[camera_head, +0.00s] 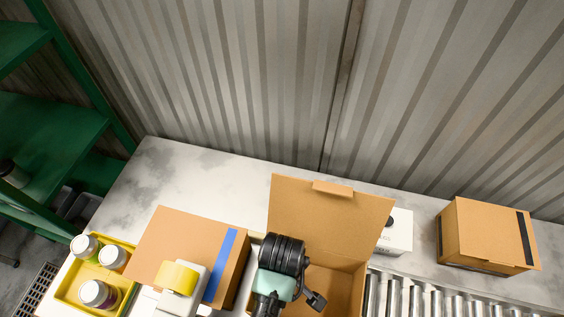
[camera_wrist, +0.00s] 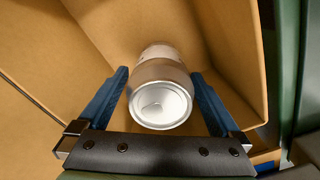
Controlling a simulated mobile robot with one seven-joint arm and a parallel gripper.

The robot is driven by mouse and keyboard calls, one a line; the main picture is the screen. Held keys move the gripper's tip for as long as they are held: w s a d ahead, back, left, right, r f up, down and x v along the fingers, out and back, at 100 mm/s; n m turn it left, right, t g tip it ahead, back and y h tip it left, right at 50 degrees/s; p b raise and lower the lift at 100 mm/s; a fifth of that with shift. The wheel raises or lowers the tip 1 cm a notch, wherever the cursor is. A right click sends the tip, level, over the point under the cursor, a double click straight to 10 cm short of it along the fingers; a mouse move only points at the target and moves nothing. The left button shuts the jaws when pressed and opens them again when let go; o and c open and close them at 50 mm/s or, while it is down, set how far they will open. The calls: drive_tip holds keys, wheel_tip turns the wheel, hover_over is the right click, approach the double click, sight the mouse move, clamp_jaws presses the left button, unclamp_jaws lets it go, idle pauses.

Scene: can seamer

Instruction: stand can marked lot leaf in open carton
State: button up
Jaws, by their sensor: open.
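The open carton (camera_head: 333,230) stands at the lower middle of the head view with its back flap raised. Its brown inside wall (camera_wrist: 225,45) fills much of the wrist view. A can (camera_wrist: 160,105) with a silver lid and a grey-brown body is inside the carton, its lid facing the wrist camera. No lot mark on it can be read. My gripper (camera_wrist: 162,80) is open, with one blue finger on each side of the can. A small gap shows at the fingers. In the head view my arm covers the gripper and this can.
A yellow tray (camera_head: 68,292) with three other cans stands at left. A closed carton (camera_head: 185,235) with a blue strip and a tape dispenser (camera_head: 180,278) sit beside the open carton. A white box (camera_head: 398,236), rollers (camera_head: 425,302) and another carton (camera_head: 488,232) are at right.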

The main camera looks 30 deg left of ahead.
wheel_tip(320, 180, up, 9)
drive_tip(key=shift+r+p, duration=0.2)
drive_tip(key=shift+p, duration=0.45)
drive_tip(key=shift+s+f, duration=0.1)
